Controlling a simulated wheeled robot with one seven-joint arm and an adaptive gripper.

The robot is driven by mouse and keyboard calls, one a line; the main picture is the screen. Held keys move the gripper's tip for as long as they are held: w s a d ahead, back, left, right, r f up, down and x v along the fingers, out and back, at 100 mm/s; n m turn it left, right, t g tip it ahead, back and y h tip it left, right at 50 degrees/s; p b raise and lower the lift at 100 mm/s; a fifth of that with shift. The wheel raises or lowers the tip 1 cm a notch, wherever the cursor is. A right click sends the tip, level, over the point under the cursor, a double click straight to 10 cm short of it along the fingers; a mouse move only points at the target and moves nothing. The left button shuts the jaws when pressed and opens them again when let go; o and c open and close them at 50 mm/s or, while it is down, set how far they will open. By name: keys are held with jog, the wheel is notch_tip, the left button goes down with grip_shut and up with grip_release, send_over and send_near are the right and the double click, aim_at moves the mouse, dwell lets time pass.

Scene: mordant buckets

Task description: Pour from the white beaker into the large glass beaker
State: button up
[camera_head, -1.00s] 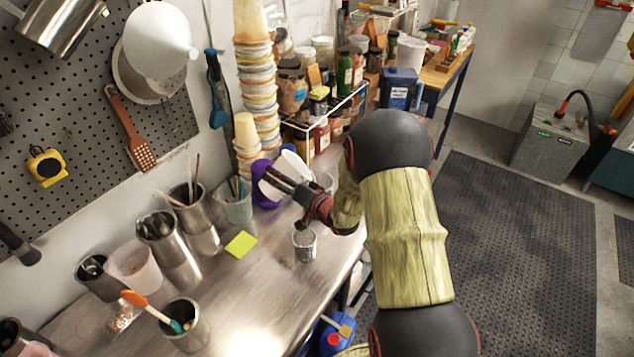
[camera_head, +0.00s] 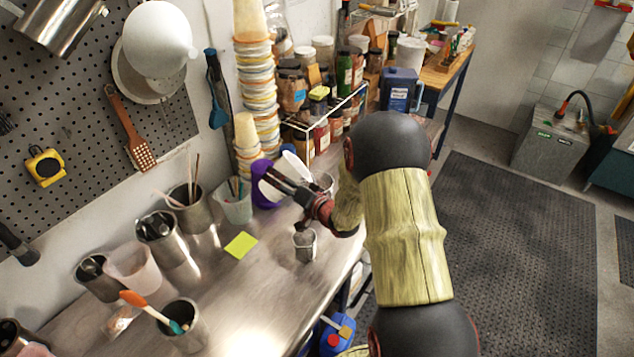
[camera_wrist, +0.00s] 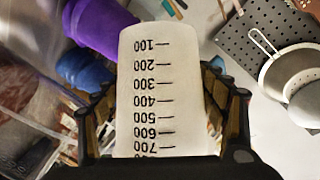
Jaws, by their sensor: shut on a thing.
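The white beaker (camera_wrist: 150,95) is in my gripper, with black graduation marks that read upside down in the wrist view. In the head view the white beaker (camera_head: 291,164) shows partly behind the fingers, tilted, above the bench. My gripper (camera_head: 285,186) is shut on it; in the wrist view the fingers (camera_wrist: 168,115) lie on both sides of its wall. A greyish see-through vessel (camera_head: 324,182), perhaps the large glass beaker, stands just behind my gripper, partly hidden by my arm. The beaker's contents cannot be seen.
A purple container (camera_head: 262,188) stands close beside the white beaker. A small metal cup (camera_head: 305,246) stands below my gripper. A tall stack of cups (camera_head: 258,85) and a jar rack (camera_head: 330,115) are behind.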

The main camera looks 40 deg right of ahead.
jog(key=shift+f, duration=0.15)
dwell(0.8)
jog(key=shift+r+m, duration=0.3)
jog(key=shift+m, duration=0.2)
dwell(1.2)
jog(key=shift+f, duration=0.1)
jog(key=shift+n, duration=0.4)
jog(key=shift+w+r+n+p, duration=0.1)
jog(key=shift+r+n+p, duration=0.3)
jog(key=shift+r+p, duration=0.2)
jog(key=shift+r+n, duration=0.25)
jog(key=shift+n, duration=0.05)
jog(key=shift+a+n+g+h, duration=0.15)
jog(key=shift+n+g+h, duration=0.15)
jog(key=shift+n+g, duration=0.1)
jog(key=shift+f+n+b, duration=0.3)
jog(key=shift+f+b, duration=0.25)
jog(key=shift+f, duration=0.3)
